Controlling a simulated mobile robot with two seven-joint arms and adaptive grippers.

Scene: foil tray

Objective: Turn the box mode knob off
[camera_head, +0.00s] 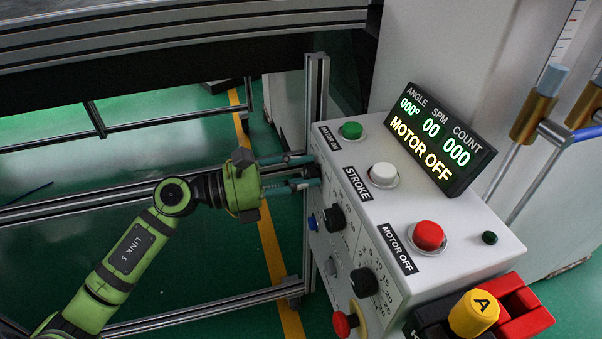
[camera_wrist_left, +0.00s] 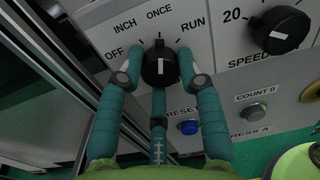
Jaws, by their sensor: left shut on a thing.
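The box mode knob (camera_wrist_left: 152,67) is black and round with a white pointer line, on the grey panel in the left wrist view. Its line looks nearly upright, toward the ONCE label (camera_wrist_left: 159,11). The OFF label (camera_wrist_left: 114,53) is to its left. My left gripper (camera_wrist_left: 160,74) has its teal fingers shut on the knob, one on each side. In the head view, my left gripper (camera_head: 307,172) reaches the left face of the white control box (camera_head: 345,155); the fingers mostly hide the knob there. My right gripper is in neither view.
The speed knob (camera_wrist_left: 279,30) is right of the mode knob; a blue reset button (camera_wrist_left: 189,127) is below. The box top carries green (camera_head: 351,130), white (camera_head: 383,173) and red (camera_head: 428,235) buttons and a display (camera_head: 440,140) reading MOTOR OFF. A metal post (camera_head: 316,95) stands close behind the gripper.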

